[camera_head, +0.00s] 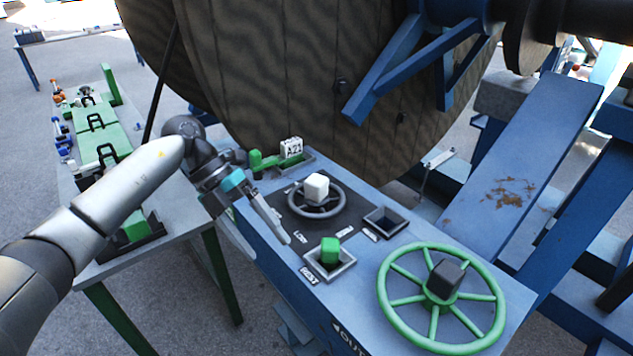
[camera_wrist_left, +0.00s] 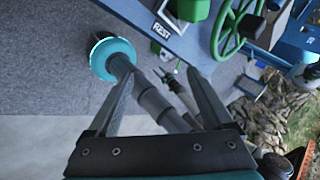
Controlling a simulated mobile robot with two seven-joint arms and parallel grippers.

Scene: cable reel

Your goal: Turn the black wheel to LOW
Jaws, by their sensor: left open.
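The black wheel (camera_head: 318,214) lies flat on a dark plate on the blue bench, with a white cube (camera_head: 317,187) on its hub. A small label that seems to read LOW (camera_head: 300,237) is on the plate in front of the wheel; another label to its right is too small to read. My left gripper (camera_head: 281,228) is left of the wheel, apart from it, its fingers pointing down toward the bench's front edge. In the left wrist view, its two fingers (camera_wrist_left: 160,78) are spread with nothing between them. The black wheel is not seen there. My right gripper is not in view.
A green wheel (camera_head: 386,297) with a dark cube on its hub is at the bench's right. A tray labelled REST (camera_head: 324,273) holds a green block (camera_head: 330,250). An empty dark tray (camera_head: 386,222) sits right of the black wheel. A large cable reel (camera_head: 270,90) rises behind.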

